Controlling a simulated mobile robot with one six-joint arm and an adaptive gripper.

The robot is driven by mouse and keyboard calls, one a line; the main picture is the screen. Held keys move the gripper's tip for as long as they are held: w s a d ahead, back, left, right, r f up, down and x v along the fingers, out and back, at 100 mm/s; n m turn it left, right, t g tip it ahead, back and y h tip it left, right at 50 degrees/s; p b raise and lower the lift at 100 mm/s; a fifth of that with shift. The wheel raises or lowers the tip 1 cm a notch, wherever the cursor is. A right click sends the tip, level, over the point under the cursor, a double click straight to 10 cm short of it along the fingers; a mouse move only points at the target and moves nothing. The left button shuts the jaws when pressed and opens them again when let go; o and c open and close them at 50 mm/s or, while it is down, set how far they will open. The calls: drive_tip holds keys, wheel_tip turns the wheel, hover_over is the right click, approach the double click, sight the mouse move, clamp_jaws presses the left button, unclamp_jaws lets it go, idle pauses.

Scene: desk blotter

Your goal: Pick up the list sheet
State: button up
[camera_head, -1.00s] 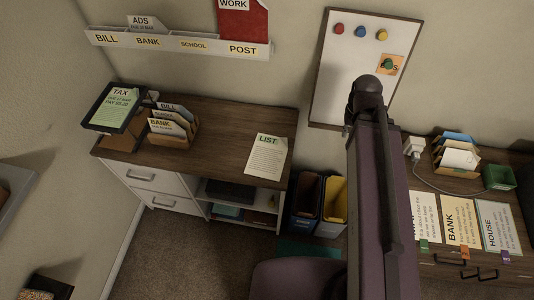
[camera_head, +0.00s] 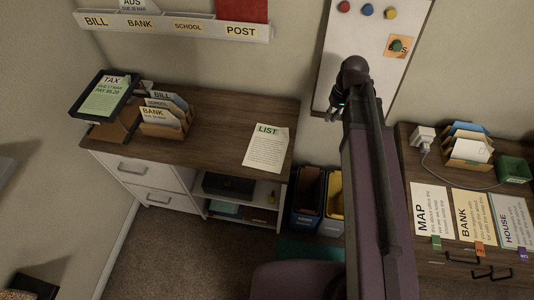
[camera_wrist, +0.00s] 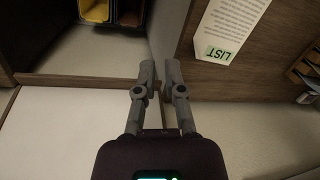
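The list sheet (camera_head: 266,148) is a white page with a green LIST heading. It lies flat near the right end of the brown cabinet top (camera_head: 215,135) in the head view. In the wrist view the sheet (camera_wrist: 232,25) is at the upper right, upside down and cut off by the top edge. My gripper (camera_wrist: 160,70) is empty, with a narrow gap between its fingers. It is apart from the sheet, which is to its right in the wrist view. In the head view my gripper (camera_head: 335,112) shows small in front of the whiteboard, right of the sheet.
A file sorter (camera_head: 178,130) and a TAX tray (camera_head: 78,106) stand left on the cabinet. Two bins (camera_head: 306,219) stand right of it. A desk (camera_head: 425,172) with MAP, BANK and HOUSE sheets is at right. A whiteboard (camera_head: 350,45) hangs on the wall.

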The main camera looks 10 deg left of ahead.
drive_tip(key=w+a+f+n+b, duration=0.1)
drive_tip(key=w+a+f+b, duration=0.2)
drive_tip(key=f+b, duration=0.1)
drive_tip(key=w+a+f+n+g+y+b, duration=0.1)
drive_tip(key=w+a+f+n+b, duration=0.1)
drive_tip(key=w+a+f+b, duration=0.1)
drive_tip(key=w+a+f+n+g+y+b, duration=0.1)
drive_tip(key=w+a+f+b, duration=0.2)
drive_tip(key=a+f+b, duration=0.1)
drive_tip(key=shift+a+f+n+b, duration=0.2)
drive_tip(key=shift+f+n+b, duration=0.1)
drive_tip(key=shift+f+b, duration=0.1)
drive_tip(key=shift+w+a+y, duration=0.2)
drive_tip(key=shift+a+y, duration=0.1)
drive_tip(key=shift+a, duration=0.05)
drive_tip(key=shift+f+b, duration=0.2)
drive_tip(key=shift+b, duration=0.15)
drive_tip(key=shift+b+x, duration=0.9)
drive_tip(key=shift+x, duration=0.15)
drive_tip(key=shift+b+x, duration=2.3)
drive_tip(key=shift+x, duration=0.25)
drive_tip(key=shift+s, duration=0.1)
clamp_jaws()
